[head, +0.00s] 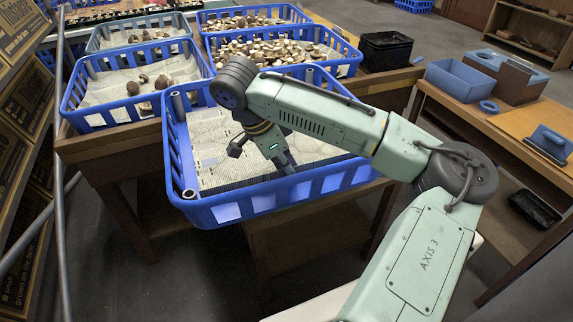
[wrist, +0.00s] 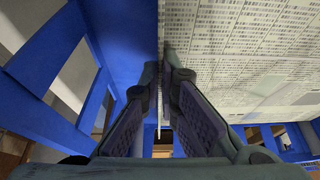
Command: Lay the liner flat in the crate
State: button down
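The liner (head: 212,140) is a pale printed sheet inside the nearest blue crate (head: 262,202). It covers much of the crate's floor, with a dark strip showing along the front wall. My gripper (head: 287,165) reaches down into this crate near its front wall, its tips partly hidden. In the wrist view the fingertips (wrist: 163,66) are close together at the liner's edge (wrist: 250,45), which runs between them. The liner spreads to the right of the fingers, and the blue crate wall (wrist: 125,40) is at the left. Whether the sheet lies fully flat is hard to tell.
Behind stand a blue crate (head: 72,100) with a liner and a few mushrooms, and a fuller mushroom crate (head: 350,67). A black bin (head: 386,50) stands at the back right. A side bench (head: 500,125) at the right holds blue boxes. Stacked cartons (head: 25,150) flank the left.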

jog(key=c, duration=1.7)
grip_release()
jog(key=v, duration=1.2)
